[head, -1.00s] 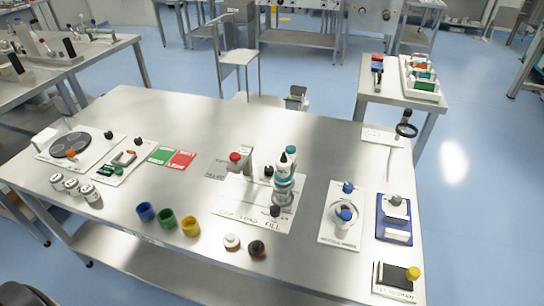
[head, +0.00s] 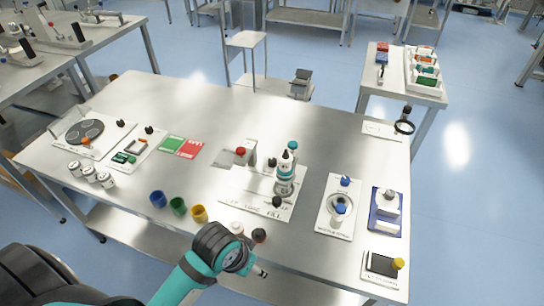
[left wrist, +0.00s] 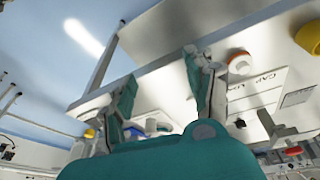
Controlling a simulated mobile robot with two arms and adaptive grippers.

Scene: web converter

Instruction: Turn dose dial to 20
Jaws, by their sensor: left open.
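No number 20 is legible, and I cannot tell for sure which part is the dose dial. A white and teal upright device (head: 284,180) with a dark tip stands on the white plate (head: 238,200) lettered CAP, LOAD, FILL. A black knob (head: 277,202) is at its front, and a red knob (head: 240,151) is behind left. My left gripper (head: 262,271) is at the table's front edge, in front of the plate. In the left wrist view its teal-backed fingers (left wrist: 160,70) are apart and empty. The plate (left wrist: 262,82) shows right of them. My right gripper is not in view.
Right are a white plate with blue knobs (head: 340,209) and a blue tray (head: 377,225). The back of the table is clear.

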